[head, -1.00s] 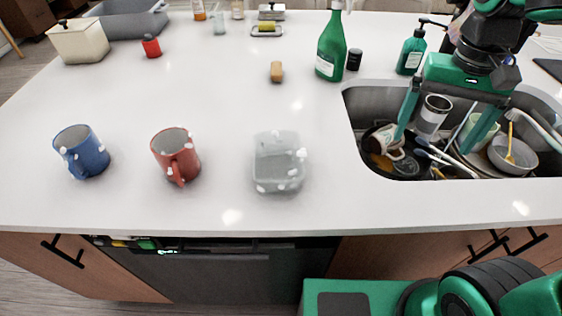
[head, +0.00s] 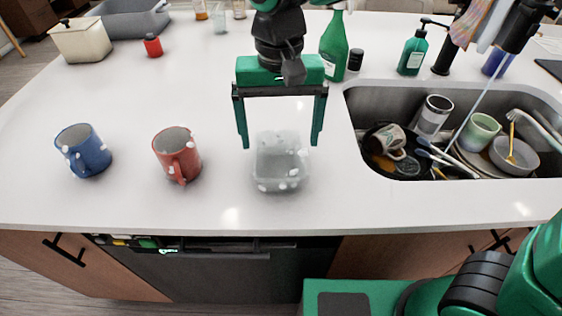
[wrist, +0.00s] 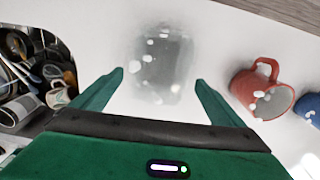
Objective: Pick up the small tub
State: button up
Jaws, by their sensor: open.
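The small tub (head: 280,177) is a clear, greyish, see-through container with white spots. It stands on the white counter, left of the sink and right of the red mug. It also shows in the wrist view (wrist: 161,62), in front of my fingertips. My gripper (head: 281,143) is open and empty, with one green finger to each side of the tub in the head view. In the wrist view the fingertips (wrist: 160,76) lie apart near the tub's lower edge, with clear counter between each finger and the tub. I cannot tell the exact height of the fingertips above the counter.
A red mug (head: 177,157) and a blue mug (head: 83,150) stand left of the tub. The sink (head: 352,102) full of dishes lies to the right. A green bottle (head: 333,48) stands behind the tub. The counter in front of the tub is clear.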

aim_at(279, 171)
jog(key=shift+s+a+f, duration=0.1)
jog(key=shift+s+f, duration=0.05)
jog(key=shift+f, duration=1.5)
jog(key=shift+s+f, duration=0.15)
jog(key=shift+f, duration=1.45)
jog(key=shift+c, duration=0.6)
jog(key=c, duration=1)
